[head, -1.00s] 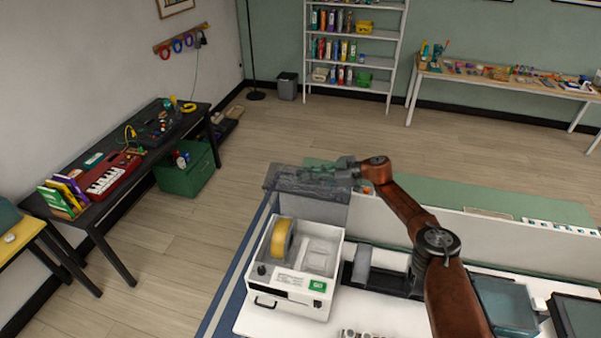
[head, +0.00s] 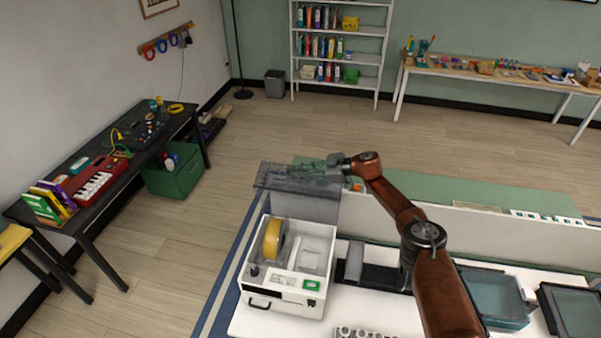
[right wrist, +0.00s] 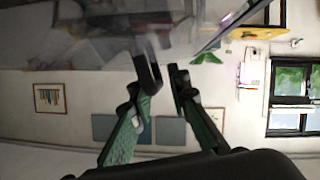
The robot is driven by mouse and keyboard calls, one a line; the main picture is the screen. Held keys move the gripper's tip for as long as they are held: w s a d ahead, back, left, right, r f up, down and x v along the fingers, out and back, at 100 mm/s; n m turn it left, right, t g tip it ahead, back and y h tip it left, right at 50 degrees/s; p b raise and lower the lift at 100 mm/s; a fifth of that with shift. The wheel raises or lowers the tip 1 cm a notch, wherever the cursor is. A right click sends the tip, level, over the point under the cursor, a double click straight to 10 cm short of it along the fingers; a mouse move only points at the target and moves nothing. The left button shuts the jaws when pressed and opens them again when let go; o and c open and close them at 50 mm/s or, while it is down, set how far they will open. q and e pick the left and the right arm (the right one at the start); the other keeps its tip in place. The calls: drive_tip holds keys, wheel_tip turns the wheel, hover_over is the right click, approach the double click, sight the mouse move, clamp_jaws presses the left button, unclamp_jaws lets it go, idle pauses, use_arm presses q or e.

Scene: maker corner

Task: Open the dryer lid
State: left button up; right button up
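The dryer (head: 259,290) is a white box with a yellow spool (head: 275,240) inside, on the white bench. Its clear, smoky lid (head: 290,177) is raised at the back, leaving the top open. My right gripper (head: 333,165) is at the lid's upper right, seen partly through or against it; contact cannot be told. In the right wrist view, the two fingertips (right wrist: 163,72) have a small gap with nothing visible between them, and a see-through panel, apparently the lid (right wrist: 90,35), is close by at the upper left. My left gripper is not in view.
A dark holder (head: 372,275) stands right of the dryer. Teal trays (head: 497,296) lie farther right, and small grey parts (head: 365,333) lie in front. A low pale divider (head: 470,228) runs behind the bench.

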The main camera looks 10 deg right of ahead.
wheel_tip(320, 180, up, 4)
hover_over(329, 185)
drive_tip(key=shift+r, duration=0.2)
drive_tip(key=shift+c, duration=0.4)
